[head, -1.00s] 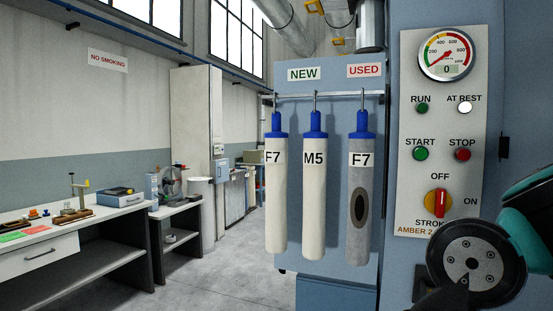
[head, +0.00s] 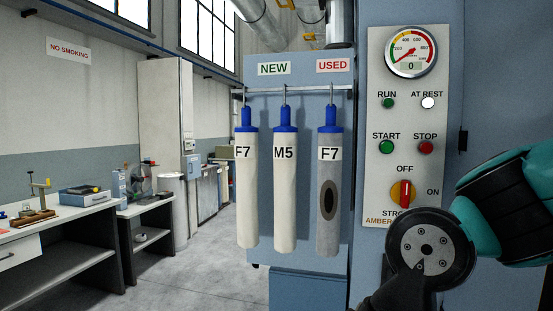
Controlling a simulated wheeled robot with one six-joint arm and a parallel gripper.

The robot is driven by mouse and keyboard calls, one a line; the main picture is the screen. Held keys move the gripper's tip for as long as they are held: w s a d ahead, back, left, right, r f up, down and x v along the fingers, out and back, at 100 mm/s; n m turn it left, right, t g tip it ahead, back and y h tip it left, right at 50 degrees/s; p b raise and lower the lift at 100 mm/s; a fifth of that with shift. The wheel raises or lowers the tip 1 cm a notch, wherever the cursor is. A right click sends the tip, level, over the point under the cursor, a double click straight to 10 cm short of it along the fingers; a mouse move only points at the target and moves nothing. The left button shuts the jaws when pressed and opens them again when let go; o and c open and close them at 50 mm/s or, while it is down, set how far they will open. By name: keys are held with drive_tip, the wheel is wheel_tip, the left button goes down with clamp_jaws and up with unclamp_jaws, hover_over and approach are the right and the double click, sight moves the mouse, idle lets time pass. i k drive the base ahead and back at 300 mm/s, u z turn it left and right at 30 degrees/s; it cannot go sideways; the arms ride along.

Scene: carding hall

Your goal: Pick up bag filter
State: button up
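Three bag filters with blue tops hang side by side from hooks on a rail. The left one is a clean cream F7 bag filter (head: 247,200). The middle one is a clean cream M5 bag filter (head: 285,200). The right one is a grey F7 bag filter (head: 328,235) with a dark oval patch. A green-lettered NEW sign (head: 274,69) is above the left and middle filters. A red USED sign (head: 333,65) is above the grey one. My arm's wrist is at the lower right, apart from the filters; my gripper's fingers cannot be made out.
A control panel (head: 381,150) is right of the filters, with a gauge (head: 411,50) at 0, a white AT REST lamp (head: 428,103) and a red knob (head: 403,193). Benches (head: 62,236) stand at the left. The floor (head: 205,275) between the benches and the filters is clear.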

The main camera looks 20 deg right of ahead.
sight(247, 146)
drive_tip(key=z, duration=0.1)
drive_tip(key=k, duration=0.35)
drive_tip(key=u, duration=1.4)
drive_tip(key=i, duration=0.85)
drive_tip(key=z, duration=0.7)
drive_tip(key=i, duration=0.55)
drive_tip(key=z, duration=0.65)
